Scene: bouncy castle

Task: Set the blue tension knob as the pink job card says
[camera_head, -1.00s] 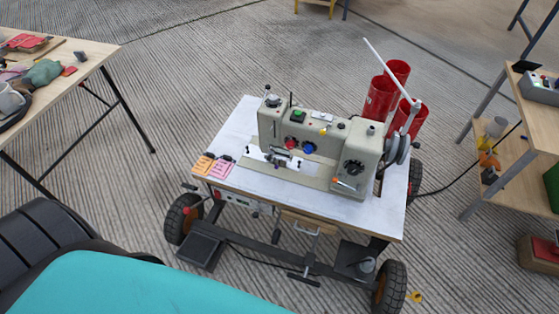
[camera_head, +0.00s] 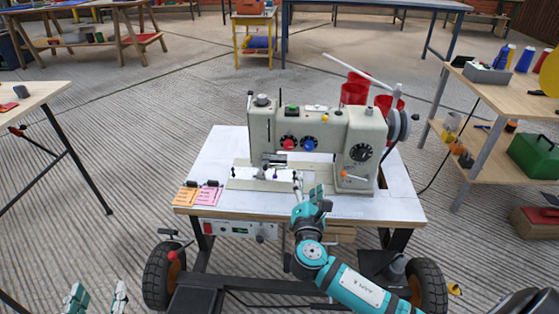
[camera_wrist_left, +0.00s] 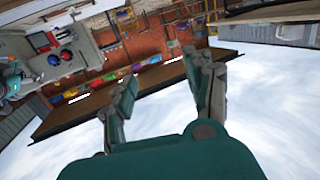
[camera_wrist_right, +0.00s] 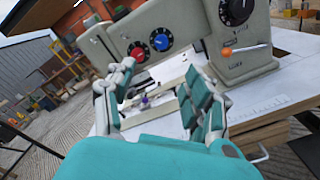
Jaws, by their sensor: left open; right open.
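The blue tension knob (camera_head: 309,145) is on the front of the cream sewing machine (camera_head: 358,130), just right of a red knob (camera_head: 288,142). The right wrist view shows the blue knob (camera_wrist_right: 160,42) on a dark dial, with markings too small to read. The pink job card (camera_head: 207,195) lies at the table's front left beside an orange card (camera_head: 184,195); its text is unreadable. My right gripper (camera_head: 312,195) is open and empty in front of the machine, below the knob. My left gripper (camera_head: 95,297) is open and empty at the lower left, away from the table.
The machine stands on a white-topped wheeled table (camera_head: 225,150). A black dial (camera_head: 361,152) and an orange-tipped lever (camera_head: 345,173) are right of the knobs. Red cones (camera_head: 355,90) stand behind. A wooden shelf unit (camera_head: 490,95) is at right.

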